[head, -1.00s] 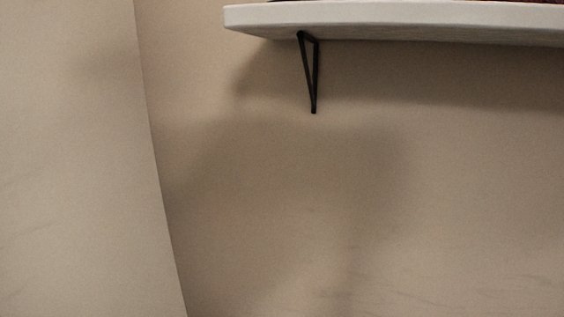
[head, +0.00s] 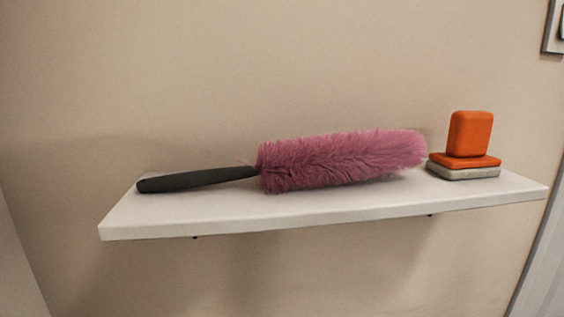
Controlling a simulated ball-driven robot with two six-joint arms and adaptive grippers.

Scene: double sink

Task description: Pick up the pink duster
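The pink duster (head: 340,160) lies on its side on a white wall shelf (head: 180,219) in the head view. Its fluffy pink head points right and its black handle (head: 197,179) points left. The handle's end lies near the shelf's left end. Nothing covers the duster. Neither of my grippers shows in the head view.
An orange block (head: 471,134) stands upright on flat orange and grey pieces at the shelf's right, close to the duster's head tip. A grey-framed wall fitting (head: 552,28) is at the upper right. The shelf's front strip is clear.

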